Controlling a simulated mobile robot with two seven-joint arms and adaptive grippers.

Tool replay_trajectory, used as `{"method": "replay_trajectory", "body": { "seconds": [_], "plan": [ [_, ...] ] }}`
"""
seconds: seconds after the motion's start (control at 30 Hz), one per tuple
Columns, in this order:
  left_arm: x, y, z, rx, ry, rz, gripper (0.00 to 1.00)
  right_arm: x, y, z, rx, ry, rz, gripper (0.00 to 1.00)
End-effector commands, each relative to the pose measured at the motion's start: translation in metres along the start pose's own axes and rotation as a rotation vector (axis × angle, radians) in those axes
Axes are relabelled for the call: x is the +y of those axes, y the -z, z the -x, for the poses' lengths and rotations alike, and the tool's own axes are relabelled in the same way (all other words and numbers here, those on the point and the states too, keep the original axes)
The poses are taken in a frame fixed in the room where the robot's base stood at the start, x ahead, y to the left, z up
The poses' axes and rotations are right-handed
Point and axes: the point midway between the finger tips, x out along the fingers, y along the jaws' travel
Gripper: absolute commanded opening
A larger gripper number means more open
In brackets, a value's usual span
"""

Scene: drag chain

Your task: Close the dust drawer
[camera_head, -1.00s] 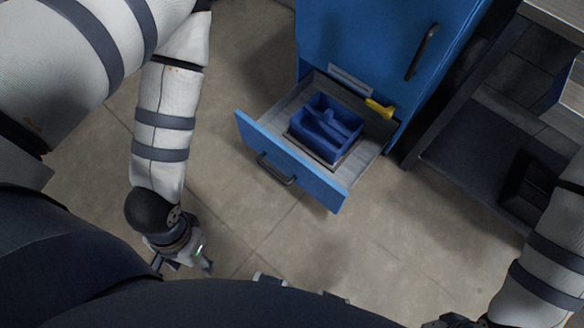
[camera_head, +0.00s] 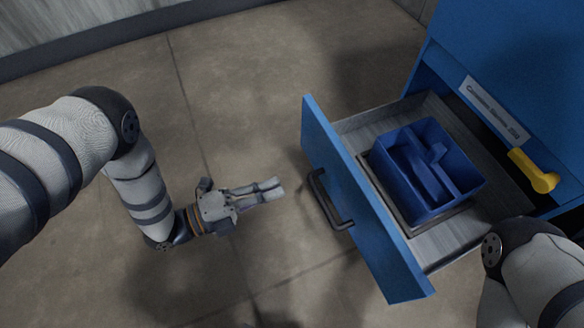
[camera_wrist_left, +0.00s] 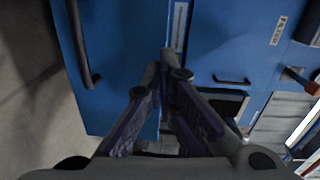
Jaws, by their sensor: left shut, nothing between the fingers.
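The dust drawer (camera_head: 365,210) is pulled out of the blue cabinet, with its blue front and dark bar handle (camera_head: 327,200) facing my left gripper. A blue divided bin (camera_head: 412,150) sits inside the drawer. My left gripper (camera_head: 280,187) is shut and empty. It points at the drawer front from the left, with a gap between its fingertips and the handle in the head view. In the left wrist view, the shut fingers (camera_wrist_left: 167,65) overlap the edge of a blue panel with a dark handle (camera_wrist_left: 82,45), likely the drawer front. My right gripper is not in view.
The blue cabinet (camera_head: 505,50) stands behind the drawer, with a yellow lever (camera_head: 533,171) and a label plate (camera_head: 492,110) near the opening. My right arm is close to the drawer's lower right corner. The floor (camera_head: 230,100) left of the drawer is clear.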

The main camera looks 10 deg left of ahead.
Motion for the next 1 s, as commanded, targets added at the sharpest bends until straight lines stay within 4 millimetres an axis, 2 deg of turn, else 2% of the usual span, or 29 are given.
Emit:
{"method": "replay_trajectory", "body": {
  "seconds": [0.03, 0.17, 0.7, 0.83, 1.0],
  "plan": [
    [0.005, -0.002, -0.003, 0.016, 0.025, -0.039, 0.0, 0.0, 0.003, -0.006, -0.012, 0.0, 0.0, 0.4],
    [-0.004, -0.003, -0.013, 0.027, 0.05, -0.075, 0.0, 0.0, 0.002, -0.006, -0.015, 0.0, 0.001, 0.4],
    [-0.007, 0.001, -0.122, 0.025, 0.044, -0.068, 0.0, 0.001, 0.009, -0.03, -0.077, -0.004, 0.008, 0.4],
    [-0.009, 0.001, -0.137, 0.024, 0.044, -0.069, 0.0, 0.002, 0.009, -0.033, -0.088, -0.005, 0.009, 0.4],
    [-0.011, 0.001, -0.143, 0.024, 0.042, -0.069, 0.0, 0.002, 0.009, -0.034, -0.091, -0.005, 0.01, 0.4]
  ]
}}
